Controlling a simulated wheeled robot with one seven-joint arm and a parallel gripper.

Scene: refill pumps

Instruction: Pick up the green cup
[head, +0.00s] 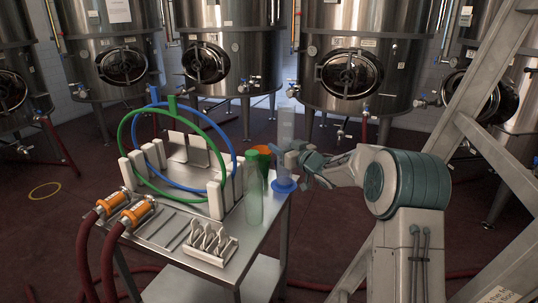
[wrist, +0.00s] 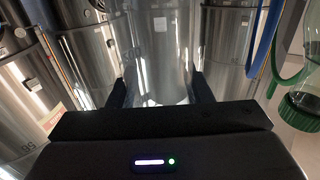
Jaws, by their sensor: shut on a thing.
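A tall see-through green cup (head: 254,198) stands upright near the right edge of the metal table, apart from my gripper. My gripper (head: 286,157) is just behind and to the right of it, shut on a tall clear cylinder with a blue base (head: 284,184). The cylinder is upright; I cannot tell whether its base touches the table. In the wrist view, a clear wall of the held cylinder (wrist: 160,50) fills the space between the dark fingers. A green-rimmed clear vessel (wrist: 304,104) shows at the right edge there.
The table (head: 165,248) also holds green and blue hoops (head: 128,125), white uprights, orange-collared hoses (head: 132,212) and a small white rack (head: 210,244). Steel tanks line the back. A ladder-like frame (head: 475,120) stands right.

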